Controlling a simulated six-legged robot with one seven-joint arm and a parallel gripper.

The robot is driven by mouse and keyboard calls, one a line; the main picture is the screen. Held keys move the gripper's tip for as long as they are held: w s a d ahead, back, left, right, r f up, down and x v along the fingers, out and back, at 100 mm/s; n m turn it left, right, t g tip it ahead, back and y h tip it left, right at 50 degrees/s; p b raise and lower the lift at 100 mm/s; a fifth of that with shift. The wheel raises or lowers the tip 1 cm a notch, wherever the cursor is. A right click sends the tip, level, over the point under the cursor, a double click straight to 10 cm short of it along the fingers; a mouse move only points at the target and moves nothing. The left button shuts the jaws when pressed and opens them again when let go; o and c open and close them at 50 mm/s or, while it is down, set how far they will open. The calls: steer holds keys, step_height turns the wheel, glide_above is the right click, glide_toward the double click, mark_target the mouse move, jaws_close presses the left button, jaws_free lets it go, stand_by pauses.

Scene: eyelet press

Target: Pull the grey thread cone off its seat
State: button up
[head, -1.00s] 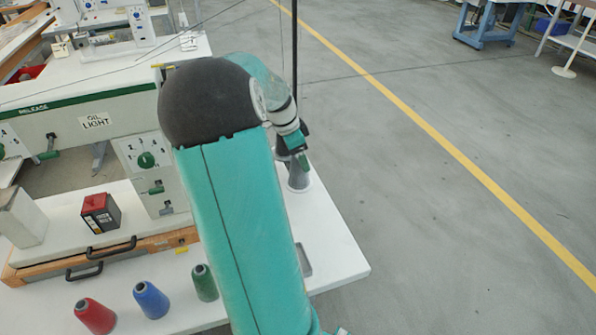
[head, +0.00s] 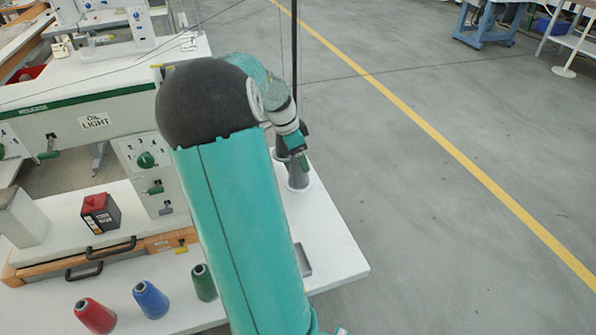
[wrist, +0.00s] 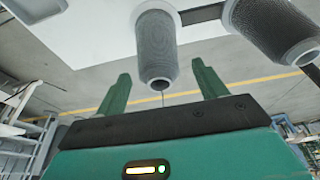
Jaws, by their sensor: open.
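A grey thread cone (wrist: 157,45) is in the middle of the wrist view, lined up with the gap between my gripper's two green fingers. My gripper (wrist: 158,72) is open, with one finger to each side of the cone's narrow end. I cannot tell whether either finger touches it. A second grey cone (wrist: 272,28) is to the right in that view. In the head view, a grey cone (head: 298,174) stands upright on a pale round base near the white table's right edge. My gripper (head: 296,150) is at its top, partly hiding it.
Red (head: 96,316), blue (head: 151,300) and green (head: 203,283) cones stand along the table's front. A thin dark pole (head: 294,60) rises close behind my gripper.

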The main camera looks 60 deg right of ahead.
steer(key=shift+c, duration=0.4)
steer(key=c, duration=1.1)
steer(key=shift+r, duration=0.7)
steer(key=shift+r, duration=5.4)
